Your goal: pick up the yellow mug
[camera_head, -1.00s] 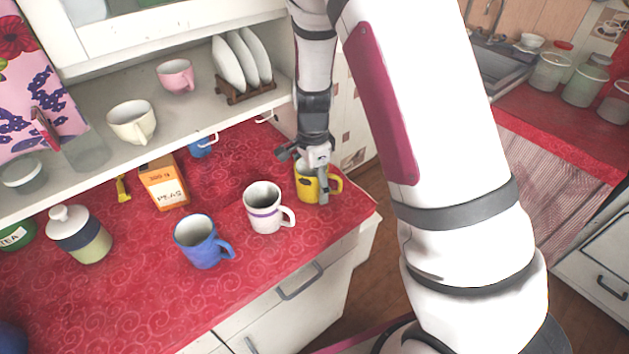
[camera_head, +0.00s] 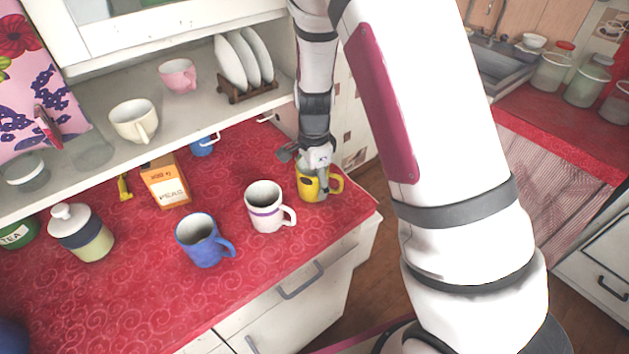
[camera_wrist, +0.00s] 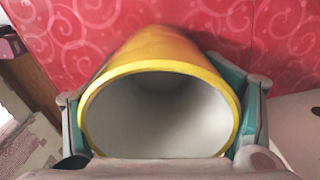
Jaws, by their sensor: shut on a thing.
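The yellow mug (camera_head: 308,187) stands near the right front corner of the red counter, its handle to the right. In the wrist view the mug (camera_wrist: 163,64) fills the middle, with its white inside and yellow rim facing the camera. My gripper (camera_head: 318,178) is over the mug from above. In the wrist view my gripper (camera_wrist: 160,112) has one finger on each side of the mug, shut on its wall from outside. The mug's base appears to rest on the counter; I cannot tell whether it is lifted.
A white mug (camera_head: 264,212) with a purple band stands just left of the yellow mug. A blue mug (camera_head: 198,245), an orange peas box (camera_head: 165,183) and a lidded jar (camera_head: 86,238) stand farther left. A shelf (camera_head: 190,112) with cups hangs behind.

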